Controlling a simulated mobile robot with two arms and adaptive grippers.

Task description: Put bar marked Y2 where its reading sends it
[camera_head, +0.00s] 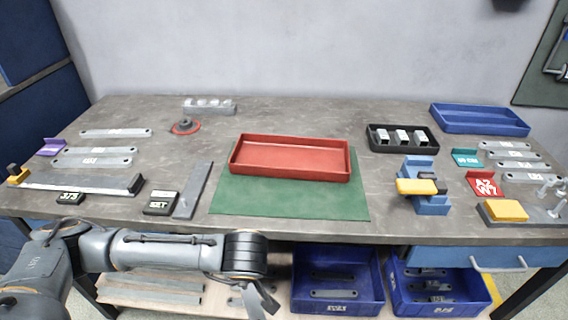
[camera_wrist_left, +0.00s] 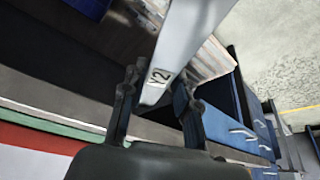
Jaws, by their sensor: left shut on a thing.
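The bar marked Y2 (camera_wrist_left: 188,45) is a grey flat metal bar in the left wrist view, with its Y2 label (camera_wrist_left: 159,77) near the gripped end. My left gripper (camera_wrist_left: 155,100) is shut on it, a finger on each side, and the bar extends away from the fingers. In the head view my left arm reaches along the table's front edge, and its wrist points down in front of it. A grey piece at the wrist (camera_head: 262,300) shows there, probably the bar or a finger; I cannot tell which. My right gripper is not in view.
A red tray (camera_head: 290,175) stands on a green mat (camera_head: 290,209). A measuring fixture (camera_head: 80,185), a small display (camera_head: 71,198) and a SET block (camera_head: 160,203) are left. A black tray (camera_head: 374,149), blue tray (camera_head: 480,132) and red A2 W7 sign (camera_head: 485,187) are right. Blue bins (camera_head: 337,311) sit below.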

